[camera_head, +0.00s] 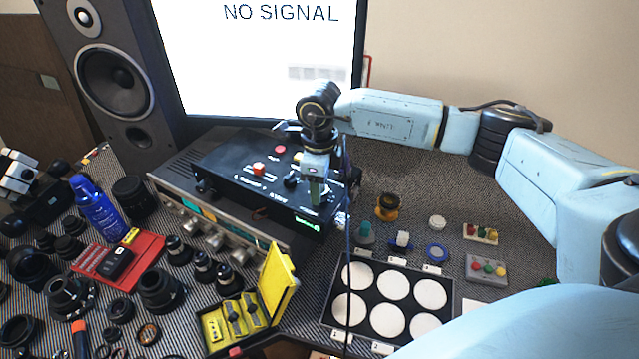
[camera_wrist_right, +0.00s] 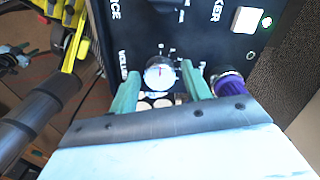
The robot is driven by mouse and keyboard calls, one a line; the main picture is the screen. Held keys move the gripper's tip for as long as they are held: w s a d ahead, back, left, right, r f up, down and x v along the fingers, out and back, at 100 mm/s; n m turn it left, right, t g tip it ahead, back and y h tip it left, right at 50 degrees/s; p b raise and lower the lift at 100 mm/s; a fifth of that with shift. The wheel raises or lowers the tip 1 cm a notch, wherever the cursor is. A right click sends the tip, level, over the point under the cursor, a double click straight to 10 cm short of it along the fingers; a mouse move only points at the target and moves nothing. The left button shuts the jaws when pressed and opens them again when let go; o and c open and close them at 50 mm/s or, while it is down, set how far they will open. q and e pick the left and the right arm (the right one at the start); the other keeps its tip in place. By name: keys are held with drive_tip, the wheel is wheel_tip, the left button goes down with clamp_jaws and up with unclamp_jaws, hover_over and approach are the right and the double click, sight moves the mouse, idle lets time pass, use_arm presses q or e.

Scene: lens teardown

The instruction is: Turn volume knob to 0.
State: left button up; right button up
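The volume knob (camera_wrist_right: 160,74) is a small round white-faced dial on the black box (camera_wrist_right: 200,25), beside the printed word VOLUME. A small reddish mark shows on its face, with pale tick marks around it. My right gripper (camera_wrist_right: 161,78) has its two green fingers apart, one on each side of the knob. Narrow gaps show between fingers and knob, so I see no firm grip. In the head view my right gripper (camera_head: 318,195) points down over the right part of the black box (camera_head: 235,172) and hides the knob there. My left gripper is not in view.
The box rests on a silver receiver (camera_head: 195,222). A purple knob (camera_wrist_right: 230,84) sits close to the right finger in the wrist view. A white monitor (camera_head: 255,60) stands behind. A yellow case (camera_head: 275,280), a tray with white discs (camera_head: 450,310) and several lenses crowd the table.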

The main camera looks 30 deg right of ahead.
drive_tip(key=shift+o, duration=0.6)
wheel_tip(320, 180, up, 13)
drive_tip(key=shift+r+b, duration=0.15)
drive_tip(key=shift+b, duration=0.25)
drive_tip(key=shift+s, duration=0.1)
